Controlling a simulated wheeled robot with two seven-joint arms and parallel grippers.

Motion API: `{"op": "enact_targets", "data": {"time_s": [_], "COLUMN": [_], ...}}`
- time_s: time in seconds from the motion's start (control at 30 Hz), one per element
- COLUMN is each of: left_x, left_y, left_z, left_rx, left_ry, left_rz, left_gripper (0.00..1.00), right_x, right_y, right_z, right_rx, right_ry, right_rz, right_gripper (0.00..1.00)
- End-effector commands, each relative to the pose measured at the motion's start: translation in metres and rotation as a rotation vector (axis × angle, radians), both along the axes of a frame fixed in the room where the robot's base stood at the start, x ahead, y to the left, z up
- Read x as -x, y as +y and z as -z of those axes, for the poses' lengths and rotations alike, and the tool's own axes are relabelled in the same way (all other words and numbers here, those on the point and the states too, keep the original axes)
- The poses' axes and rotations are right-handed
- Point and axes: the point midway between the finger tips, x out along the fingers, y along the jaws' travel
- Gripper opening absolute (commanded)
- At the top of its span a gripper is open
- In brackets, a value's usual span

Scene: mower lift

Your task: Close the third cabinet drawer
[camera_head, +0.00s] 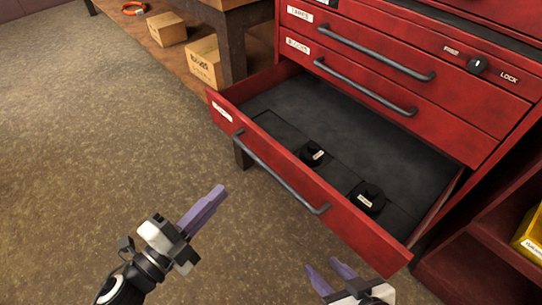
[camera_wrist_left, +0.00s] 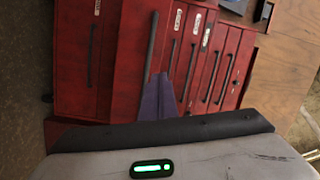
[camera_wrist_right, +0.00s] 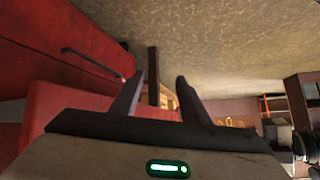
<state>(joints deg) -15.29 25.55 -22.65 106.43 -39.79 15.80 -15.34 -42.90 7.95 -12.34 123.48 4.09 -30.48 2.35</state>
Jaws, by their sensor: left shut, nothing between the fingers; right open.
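The red cabinet's third drawer (camera_head: 290,179) is pulled far out in the head view, with its grey bar handle (camera_head: 280,172) on the front. Two black round items (camera_head: 368,197) with labels sit inside it. My left gripper (camera_head: 207,205) is shut and empty, left of the drawer front and apart from it. In the left wrist view its purple fingers (camera_wrist_left: 159,98) point toward the red cabinet (camera_wrist_left: 130,60). My right gripper (camera_head: 331,272) is open and empty, in front of the drawer's right end. Its fingers also show spread in the right wrist view (camera_wrist_right: 158,95).
Two closed drawers (camera_head: 370,85) with bar handles sit above the open one. A lock knob (camera_head: 478,65) is at the upper right. Cardboard boxes (camera_head: 167,29) stand under a workbench at the back left. A yellow box (camera_head: 530,232) sits at right. The floor at left is clear.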

Motion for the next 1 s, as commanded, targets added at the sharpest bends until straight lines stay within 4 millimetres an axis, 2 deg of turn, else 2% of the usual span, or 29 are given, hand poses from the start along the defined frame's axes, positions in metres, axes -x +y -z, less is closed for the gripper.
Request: {"op": "enact_targets", "data": {"time_s": [0.13, 0.33, 0.47, 0.8, 1.0], "left_x": [0.007, 0.005, -0.009, -0.051, -0.067], "left_y": [-0.017, -0.03, -0.048, -0.106, -0.127], "left_z": [0.003, 0.005, 0.003, 0.003, 0.004], "left_rx": [-0.192, -0.242, -0.238, -0.237, -0.237], "left_ry": [-0.193, -0.243, -0.243, -0.241, -0.239], "left_rz": [0.184, 0.237, 0.235, 0.232, 0.232], "left_gripper": [0.0, 0.0, 0.0, 0.0, 0.0], "right_x": [0.0, 0.0, 0.0, 0.0, 0.0], "right_y": [0.0, 0.0, 0.001, 0.001, 0.002], "right_z": [0.002, 0.002, 0.002, 0.004, 0.006], "right_rx": [-0.004, -0.005, -0.006, -0.011, -0.015], "right_ry": [-0.002, -0.004, -0.004, -0.006, -0.008], "right_rz": [0.001, 0.002, 0.001, 0.004, 0.005], "right_gripper": [0.41, 0.41, 0.41, 0.41, 0.41]}}
